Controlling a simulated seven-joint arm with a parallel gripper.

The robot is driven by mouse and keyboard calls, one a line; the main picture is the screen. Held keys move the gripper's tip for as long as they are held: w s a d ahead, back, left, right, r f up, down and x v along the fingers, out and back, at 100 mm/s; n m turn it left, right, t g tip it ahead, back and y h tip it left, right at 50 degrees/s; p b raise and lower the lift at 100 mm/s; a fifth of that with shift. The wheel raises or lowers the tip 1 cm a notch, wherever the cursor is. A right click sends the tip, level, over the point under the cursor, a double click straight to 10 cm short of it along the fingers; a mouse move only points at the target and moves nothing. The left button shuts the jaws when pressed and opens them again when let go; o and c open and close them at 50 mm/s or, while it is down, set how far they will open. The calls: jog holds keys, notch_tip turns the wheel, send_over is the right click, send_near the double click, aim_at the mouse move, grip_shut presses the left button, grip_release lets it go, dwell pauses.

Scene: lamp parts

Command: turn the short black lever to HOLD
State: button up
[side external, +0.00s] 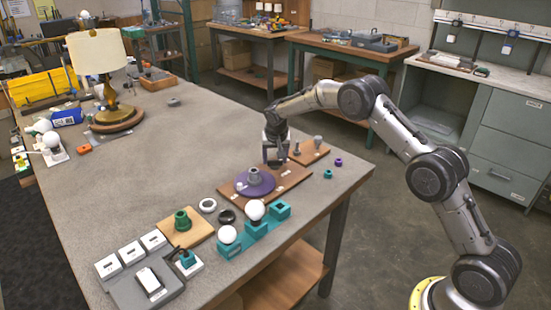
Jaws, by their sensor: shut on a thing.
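My gripper (273,160) points down over the far part of a brown board (236,192) and is shut on a small part there. This part appears to be the short black lever, but the fingers hide it and its angle cannot be told. A purple round base with a grey socket (254,177) sits on the same board, just in front of the fingers. Small white labels (285,173) lie on the board near my gripper, too small to read, so I cannot tell which one says HOLD.
A second brown board with grey pegs (309,151) stands close on the right. White bulbs in teal holders (255,212), black and white rings and a green socket (183,221) are in front. A lamp (103,80) stands at the far left. The table's middle is clear.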

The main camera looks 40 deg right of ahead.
jog(key=m+g, duration=0.1)
jog(key=m, duration=0.2)
jog(key=m+h, duration=0.1)
jog(key=m, duration=0.1)
jog(key=shift+w+a+m+g, duration=0.1)
jog(key=shift+a+m+g, duration=0.05)
jog(key=shift+m+g, duration=0.25)
jog(key=shift+w+f+m+g, duration=0.1)
jog(key=shift+m+g, duration=0.7)
jog(key=shift+m, duration=1.3)
jog(key=o, duration=1.1)
jog(key=v, duration=1.2)
jog(key=shift+a, duration=0.25)
